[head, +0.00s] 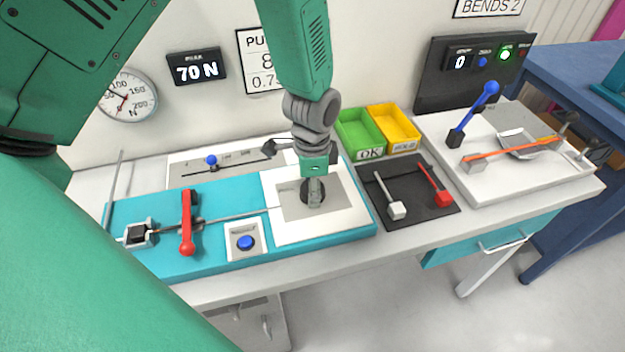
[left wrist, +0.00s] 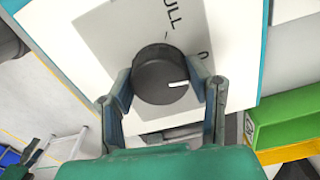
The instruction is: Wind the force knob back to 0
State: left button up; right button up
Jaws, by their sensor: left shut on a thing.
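The force knob (left wrist: 160,73) is a round dark grey knob with a white mark. In the left wrist view the mark points to the right, a little below a partly hidden printed character. In the head view the knob (head: 307,197) sits on the white and grey panel (head: 280,228) of the teal base, partly hidden by my gripper. My left gripper (head: 314,192) comes down from above and is shut on the knob, one finger on each side in the left wrist view (left wrist: 168,92). The display (head: 197,68) reads 70 N. My right gripper is not in view.
A red lever (head: 187,222) and a blue button (head: 246,242) are left of the knob. A dark mat (head: 408,215) with two hammer-like pieces, a green bin (head: 357,133), a yellow bin (head: 395,125) and a white rig (head: 540,178) are to the right. A round gauge (head: 129,96) hangs at left.

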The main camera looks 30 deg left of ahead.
pick_arm(q)
jog(key=shift+w+r+n+p, duration=0.1)
jog(key=shift+w+n+p, duration=0.1)
jog(key=shift+n, duration=0.35)
jog(key=shift+w+n+p, duration=0.1)
jog(key=shift+n+p, duration=0.1)
jog(key=shift+n, duration=0.35)
jog(key=o, duration=1.2)
jog(key=shift+c, duration=0.2)
jog(key=shift+s, duration=0.1)
notch_tip(320, 180, up, 12)
